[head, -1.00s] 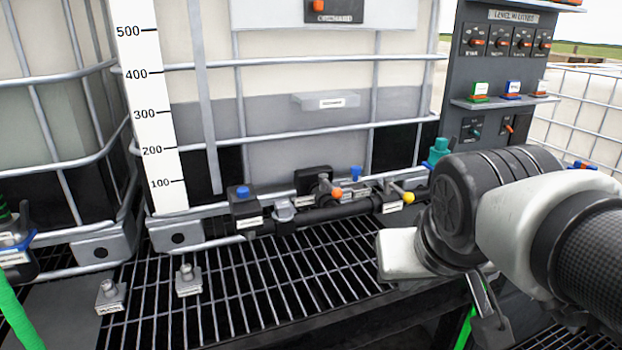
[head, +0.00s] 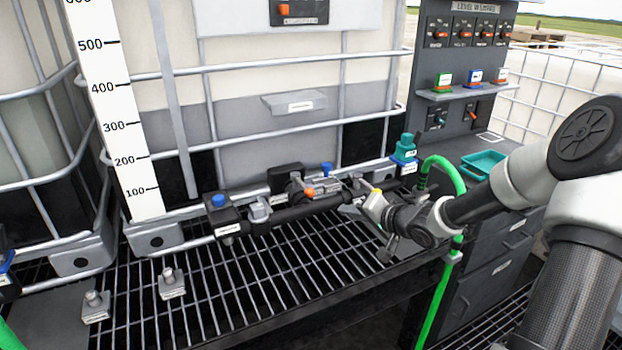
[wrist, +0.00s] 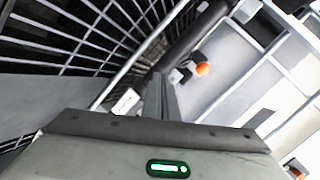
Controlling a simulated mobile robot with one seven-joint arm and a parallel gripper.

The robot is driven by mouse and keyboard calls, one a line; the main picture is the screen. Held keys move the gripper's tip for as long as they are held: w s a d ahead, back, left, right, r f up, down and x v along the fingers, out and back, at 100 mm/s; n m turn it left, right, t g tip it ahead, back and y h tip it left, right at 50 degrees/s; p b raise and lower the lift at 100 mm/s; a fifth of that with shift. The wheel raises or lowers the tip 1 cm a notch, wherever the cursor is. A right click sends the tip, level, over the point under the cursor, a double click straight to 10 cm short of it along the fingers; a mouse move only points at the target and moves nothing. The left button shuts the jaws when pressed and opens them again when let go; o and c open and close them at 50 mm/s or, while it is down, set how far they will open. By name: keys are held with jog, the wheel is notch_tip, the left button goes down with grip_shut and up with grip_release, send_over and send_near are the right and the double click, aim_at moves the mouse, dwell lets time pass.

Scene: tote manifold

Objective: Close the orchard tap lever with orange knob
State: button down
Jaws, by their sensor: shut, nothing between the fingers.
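The orange knob (head: 309,192) of the tap lever sits on the black manifold pipe (head: 300,210) in front of the large tank, just right of the pipe's middle. It also shows in the wrist view (wrist: 202,69), beyond and right of my fingers. My gripper (wrist: 160,95) is shut and empty, pointing toward the manifold. In the head view my gripper (head: 360,190) is at the pipe's right end, right of the orange knob and apart from it. The lever under the knob is small, and its exact angle is hard to tell.
A blue knob (head: 327,168) stands just behind the orange one, and a blue-capped block (head: 219,201) at the pipe's left end. A teal fitting (head: 405,147) and green hose (head: 446,170) stand right. Open grating (head: 270,280) lies in front.

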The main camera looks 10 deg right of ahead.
aim_at(302, 184)
notch_tip(302, 184, up, 4)
jog(key=d+r+m+t+y, duration=0.1)
jog(key=d+m+t+y, duration=0.1)
jog(key=m+t+y, duration=0.1)
jog(key=x, duration=0.6)
jog(key=b+x, duration=0.1)
jog(key=x, duration=0.3)
jog(key=shift+f, duration=0.3)
jog(key=shift+s+a+f+b, duration=0.1)
jog(key=shift+s+a+b, duration=0.15)
jog(key=shift+a, duration=0.3)
jog(key=shift+s+a+f+b, duration=0.1)
jog(key=shift+s+a, duration=0.15)
jog(key=shift+a, duration=0.35)
jog(key=shift+s+a+f, duration=0.1)
jog(key=shift+s+a, duration=0.1)
jog(key=shift+a, duration=0.4)
jog(key=shift+s+a+m+h, duration=0.1)
jog(key=shift+m+h, duration=0.2)
